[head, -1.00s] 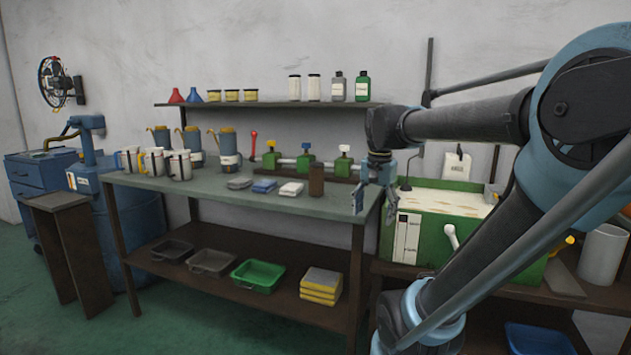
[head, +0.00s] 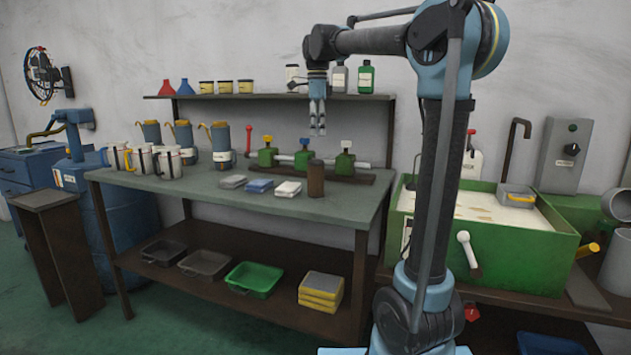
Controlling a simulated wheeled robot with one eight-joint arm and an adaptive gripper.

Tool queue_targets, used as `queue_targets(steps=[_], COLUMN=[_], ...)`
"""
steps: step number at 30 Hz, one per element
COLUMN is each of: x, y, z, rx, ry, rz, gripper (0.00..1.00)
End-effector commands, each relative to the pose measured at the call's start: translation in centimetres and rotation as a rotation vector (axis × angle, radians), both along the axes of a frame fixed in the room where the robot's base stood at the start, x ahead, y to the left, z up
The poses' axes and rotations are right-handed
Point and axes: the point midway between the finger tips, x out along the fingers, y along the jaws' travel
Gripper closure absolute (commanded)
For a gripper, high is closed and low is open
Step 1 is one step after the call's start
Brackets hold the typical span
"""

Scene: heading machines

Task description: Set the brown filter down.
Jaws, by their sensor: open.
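The brown filter (head: 316,179) is an upright brown cylinder with a darker top. It stands on the grey-green workbench top (head: 300,208), near the front right, just right of a white folded cloth. My gripper (head: 317,131) hangs pointing down above the bench, higher than the filter and apart from it. Its fingers are open with nothing between them. The fingers show in front of the wall, above the row of valves.
A valve manifold with green bodies (head: 268,157) stands behind the filter. Folded cloths (head: 260,185) lie to its left, with mugs (head: 168,163) and blue jugs further left. A shelf (head: 240,97) with bottles hangs behind. A green tank (head: 500,240) stands at the right.

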Motion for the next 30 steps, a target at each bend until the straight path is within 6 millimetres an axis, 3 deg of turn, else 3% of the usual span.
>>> queue_targets(steps=[18, 30], x=[-0.2, -0.1], y=[0.6, 0.7], z=[-9.9, -13.1], rx=[0.000, 0.000], ry=[0.000, 0.000], rz=[0.004, 0.004], gripper=[0.29, 0.29])
